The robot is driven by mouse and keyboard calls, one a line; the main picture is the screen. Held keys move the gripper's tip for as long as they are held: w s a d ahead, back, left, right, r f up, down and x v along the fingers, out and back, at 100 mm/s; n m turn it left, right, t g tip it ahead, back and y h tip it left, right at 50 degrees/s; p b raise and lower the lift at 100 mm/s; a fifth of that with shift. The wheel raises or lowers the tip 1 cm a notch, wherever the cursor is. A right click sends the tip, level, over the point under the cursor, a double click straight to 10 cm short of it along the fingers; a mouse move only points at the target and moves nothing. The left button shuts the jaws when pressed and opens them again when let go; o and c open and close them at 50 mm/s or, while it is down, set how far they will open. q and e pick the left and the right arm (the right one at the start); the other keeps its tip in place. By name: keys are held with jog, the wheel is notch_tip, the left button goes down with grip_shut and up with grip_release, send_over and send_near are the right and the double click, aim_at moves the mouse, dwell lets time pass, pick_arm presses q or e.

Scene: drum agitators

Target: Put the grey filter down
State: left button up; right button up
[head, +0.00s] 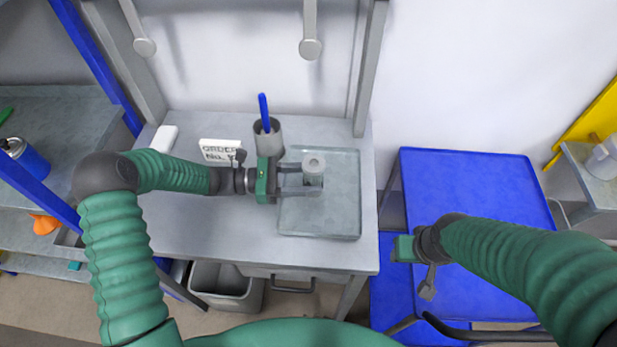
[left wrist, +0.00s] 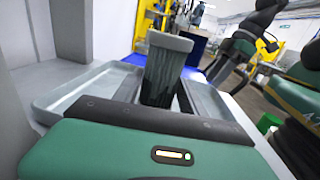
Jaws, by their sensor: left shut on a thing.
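The grey filter (head: 314,165) is a ribbed cylinder with a lighter round top. It stands upright over the shallow grey tray (head: 340,222) on the workbench. My left gripper (head: 312,180) reaches in from the left and is shut on the filter, one finger on each side. The left wrist view shows the filter (left wrist: 165,68) between the fingers, with the tray (left wrist: 82,92) around it. Its lower end is hidden, so I cannot tell whether it touches the tray. My right gripper (head: 405,249) hangs near the blue table's left edge; its jaw opening cannot be made out.
A grey cup (head: 268,142) with a blue pen stands behind my left gripper. A blue table (head: 480,190) with a bare top is at the right. A grey bin (head: 228,284) sits below the bench.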

pick_arm(q)
jog(key=o, duration=1.1)
jog(key=shift+a+f, duration=0.1)
jog(key=shift+a, duration=0.05)
jog(key=shift+c, duration=0.2)
jog(key=o, duration=0.3)
jog(key=shift+a, duration=0.45)
jog(key=a, duration=0.4)
jog(key=s+a, duration=0.1)
jog(key=a, duration=0.3)
jog(key=a+b, duration=0.1)
jog(key=a, duration=0.2)
jog(key=shift+s+a, duration=0.2)
jog(key=shift+a, duration=0.2)
jog(key=shift+d, duration=0.1)
jog(key=shift+d, duration=0.1)
